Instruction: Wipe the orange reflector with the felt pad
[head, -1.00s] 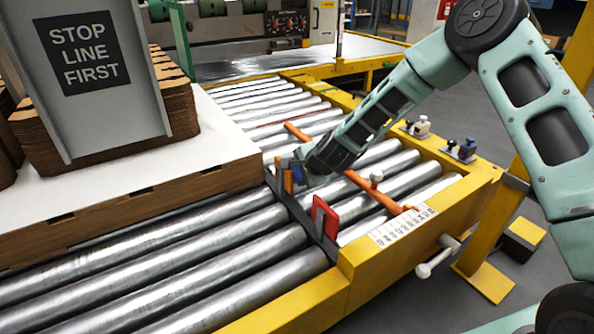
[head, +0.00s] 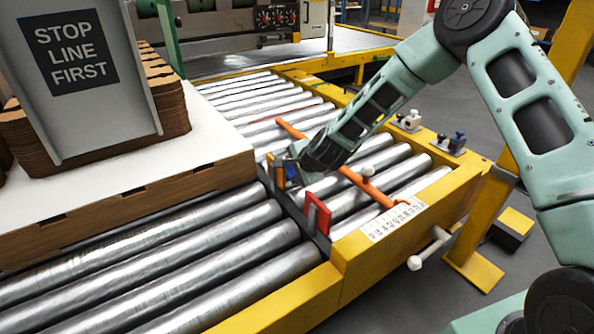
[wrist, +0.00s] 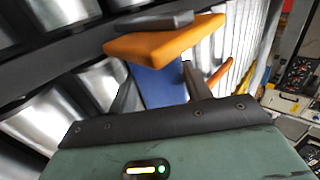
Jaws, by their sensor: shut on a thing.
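The orange reflector (head: 279,177) is a small plate on a dark crossbar over the rollers. In the wrist view the orange reflector (wrist: 170,40) lies just beyond my fingertips, with a grey piece on its far side. My gripper (wrist: 160,88) is shut on a blue block, which I take to be the felt pad (wrist: 157,84). The pad's far end meets the reflector's edge in that view; whether they touch I cannot tell. In the head view the blue pad (head: 291,171) shows right beside the reflector, and my wrist hides the fingers.
A red reflector (head: 317,214) stands on the same crossbar (head: 296,213), nearer the front. An orange rod (head: 356,178) crosses the rollers just right of my wrist. A cardboard stack with a grey sign (head: 75,75) stands at left. Bare rollers (head: 190,240) lie in front.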

